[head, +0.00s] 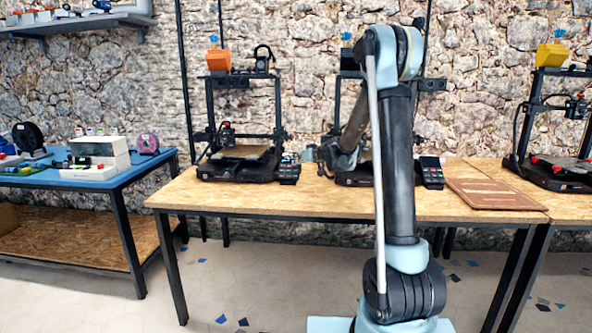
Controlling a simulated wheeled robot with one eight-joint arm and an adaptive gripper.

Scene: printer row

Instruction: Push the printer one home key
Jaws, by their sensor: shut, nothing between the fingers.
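A black 3D printer (235,172) stands on the left part of the wooden table. Its small dark key panel (287,171) sits at its right front corner. A second black printer (350,180) stands in the middle, largely hidden by my arm, with its key panel (432,172) on its right. A third printer (556,177) is at the far right. No label shows which is printer one, and single keys are too small to tell apart. My gripper (320,160) is shut and empty, just right of the left printer's panel. I cannot tell whether it touches anything.
A brown board (494,194) lies on the table right of the middle printer. A blue table (110,181) with spools and small parts stands at the left. The wooden table's front left surface (190,197) is clear. A stone wall is behind.

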